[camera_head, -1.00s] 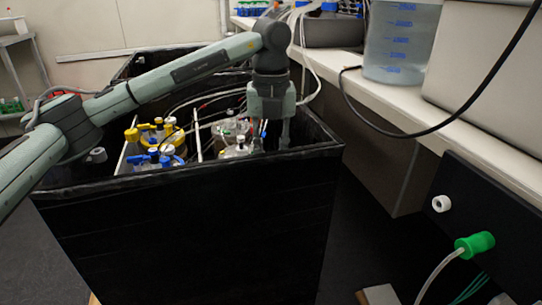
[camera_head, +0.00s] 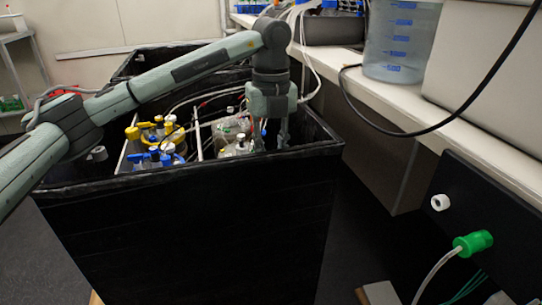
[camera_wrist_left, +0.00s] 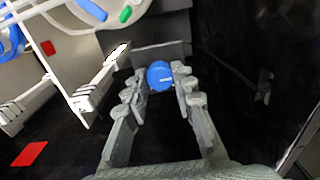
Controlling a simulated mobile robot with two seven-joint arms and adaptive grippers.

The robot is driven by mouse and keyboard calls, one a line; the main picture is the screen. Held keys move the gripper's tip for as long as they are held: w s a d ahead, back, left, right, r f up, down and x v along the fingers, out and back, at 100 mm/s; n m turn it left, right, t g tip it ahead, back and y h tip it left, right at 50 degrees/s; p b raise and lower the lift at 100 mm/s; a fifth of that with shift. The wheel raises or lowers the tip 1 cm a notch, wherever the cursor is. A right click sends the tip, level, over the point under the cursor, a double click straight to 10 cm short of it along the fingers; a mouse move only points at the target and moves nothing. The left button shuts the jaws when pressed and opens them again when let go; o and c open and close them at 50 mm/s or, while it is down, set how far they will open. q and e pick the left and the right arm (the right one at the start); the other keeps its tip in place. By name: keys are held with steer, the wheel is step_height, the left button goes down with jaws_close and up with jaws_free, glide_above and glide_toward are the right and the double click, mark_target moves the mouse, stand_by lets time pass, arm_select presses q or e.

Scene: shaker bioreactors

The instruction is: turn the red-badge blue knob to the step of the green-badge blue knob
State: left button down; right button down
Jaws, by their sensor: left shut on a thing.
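My left gripper (camera_wrist_left: 161,88) is shut on a round blue knob (camera_wrist_left: 160,75) with a white pointer mark, held between its two fingertips in the left wrist view. A red patch (camera_wrist_left: 47,48) lies to the knob's left, and a green badge (camera_wrist_left: 126,14) is near the top edge beside a blue part (camera_wrist_left: 92,10). I cannot tell from this view which badge belongs to the held knob. In the head view my left gripper (camera_head: 283,137) reaches down inside the black box's near right corner, and the knob is hidden there. My right gripper is not in view.
The black box (camera_head: 190,230) has high walls around the gripper. Vessels with yellow caps (camera_head: 133,133) and blue caps (camera_head: 166,160) stand to its left. Tubes cross the box. A bench with a clear container (camera_head: 400,45) is at the right.

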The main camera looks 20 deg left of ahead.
arm_select(q)
steer(key=c, duration=1.3)
jaws_free()
steer(key=shift+o, duration=0.2)
step_height(320, 180, up, 12)
steer(key=shift+s+f, duration=0.1)
